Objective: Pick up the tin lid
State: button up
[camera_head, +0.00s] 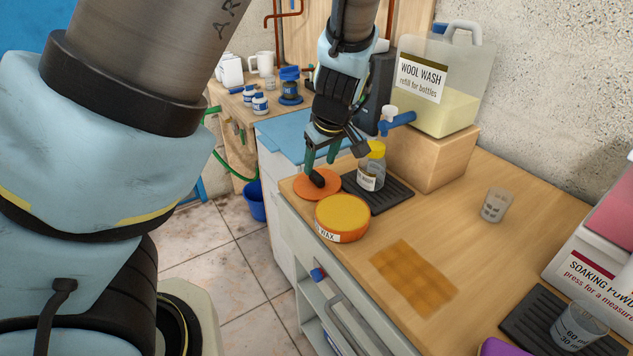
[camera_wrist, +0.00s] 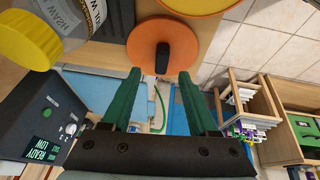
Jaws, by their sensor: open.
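The tin lid is a flat orange disc with an upright black knob. It lies on the wooden counter near its left edge in the head view (camera_head: 305,185). It shows at top centre in the wrist view (camera_wrist: 145,38), knob toward the fingers. My gripper (camera_head: 320,164) is open, its green fingers pointing down at the lid. In the wrist view its fingertips (camera_wrist: 159,73) are spread either side of the knob's line, with the knob just beyond them. Nothing is held. The orange wax tin (camera_head: 343,228) stands beside the lid, its yellow wax uncovered.
A yellow-capped bottle (camera_head: 370,168) stands on a dark ribbed mat (camera_head: 392,192) close behind the lid. A wooden block (camera_head: 432,160) carries the wool wash jug (camera_head: 450,80). A small clear cup (camera_head: 495,205) stands farther right. The counter's front edge is near the lid.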

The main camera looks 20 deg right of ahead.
aim_at(316, 175)
jog(key=shift+x, duration=2.25)
jog(key=shift+s+a, duration=0.1)
jog(key=shift+c, duration=0.3)
grip_shut()
